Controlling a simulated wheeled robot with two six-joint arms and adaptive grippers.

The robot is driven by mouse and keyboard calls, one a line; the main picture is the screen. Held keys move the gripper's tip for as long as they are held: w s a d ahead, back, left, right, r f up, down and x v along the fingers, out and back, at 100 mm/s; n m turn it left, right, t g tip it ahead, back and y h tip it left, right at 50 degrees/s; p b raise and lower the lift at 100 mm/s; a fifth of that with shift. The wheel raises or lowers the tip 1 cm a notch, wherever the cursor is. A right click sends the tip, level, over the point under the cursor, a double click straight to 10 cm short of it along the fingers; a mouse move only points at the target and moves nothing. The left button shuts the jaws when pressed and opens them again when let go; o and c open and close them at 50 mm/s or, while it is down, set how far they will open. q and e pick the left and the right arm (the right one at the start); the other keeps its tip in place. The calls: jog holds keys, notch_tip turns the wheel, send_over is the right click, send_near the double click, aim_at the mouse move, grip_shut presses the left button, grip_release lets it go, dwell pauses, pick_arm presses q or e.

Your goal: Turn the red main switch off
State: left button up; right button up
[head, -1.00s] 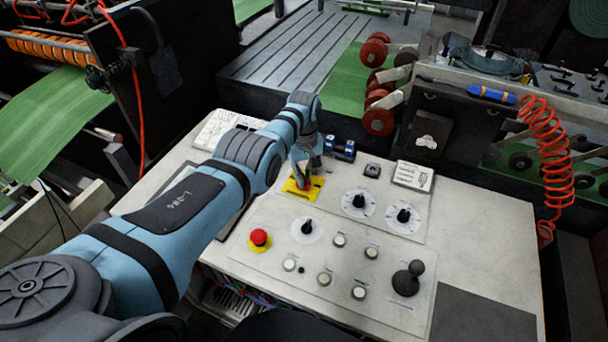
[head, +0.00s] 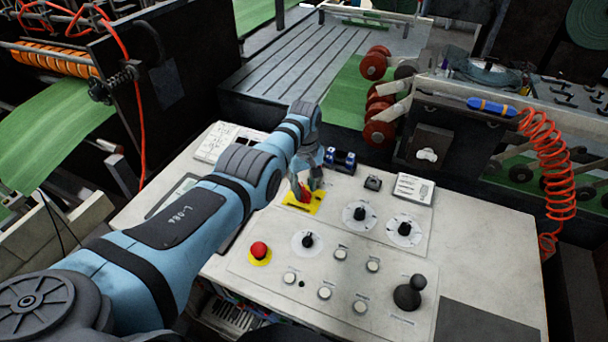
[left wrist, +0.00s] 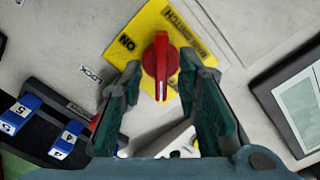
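The red main switch (left wrist: 161,66) is a rotary handle on a yellow plate (left wrist: 146,27), seen in the left wrist view. Its handle stands upright in that picture, with a white line on its lower half. The word ON is printed left of it. In the head view the red switch (head: 304,191) shows on the yellow plate (head: 316,205), partly hidden by my gripper. My left gripper (left wrist: 161,72) is open, with one fingertip on each side of the handle's lower part. I cannot tell whether either finger touches it. My right gripper is not in view.
The sloped panel also bears a red emergency stop button (head: 259,250), black knobs (head: 361,213), white push buttons and a black joystick (head: 409,293). A coiled red hose (head: 547,165) hangs at right.

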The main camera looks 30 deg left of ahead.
aim_at(304, 189)
pick_arm(q)
notch_tip(304, 189, up, 11)
jog(key=shift+r, duration=0.15)
dwell(0.4)
